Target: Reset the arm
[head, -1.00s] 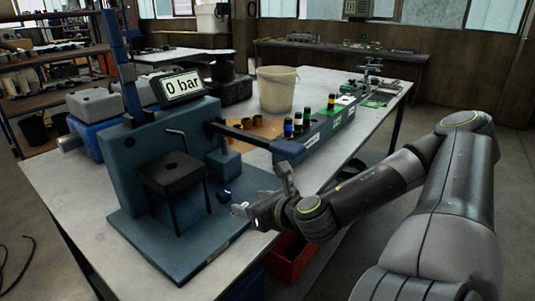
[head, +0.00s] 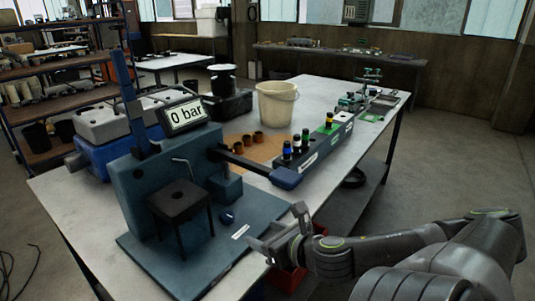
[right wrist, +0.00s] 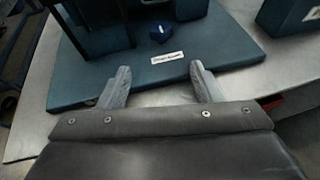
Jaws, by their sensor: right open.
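My right gripper (head: 278,228) is open and empty at the near right corner of the blue test stand's base, in the head view. In the right wrist view its two grey fingers (right wrist: 160,88) are spread apart, with the base plate (right wrist: 225,42) and its white label (right wrist: 167,57) beyond them. The test stand (head: 135,190) stands on the table with a "0 bar" display (head: 185,115) on top. A small dark blue part (head: 227,216) lies on the base. My left gripper is not in view.
A rack with several coloured-band parts (head: 296,150) stands right of the stand. A cream bucket (head: 277,104) and brown cups on an orange mat (head: 262,153) stand behind. A red bin (head: 288,280) is below the table edge, near my right arm. The table's right front is clear.

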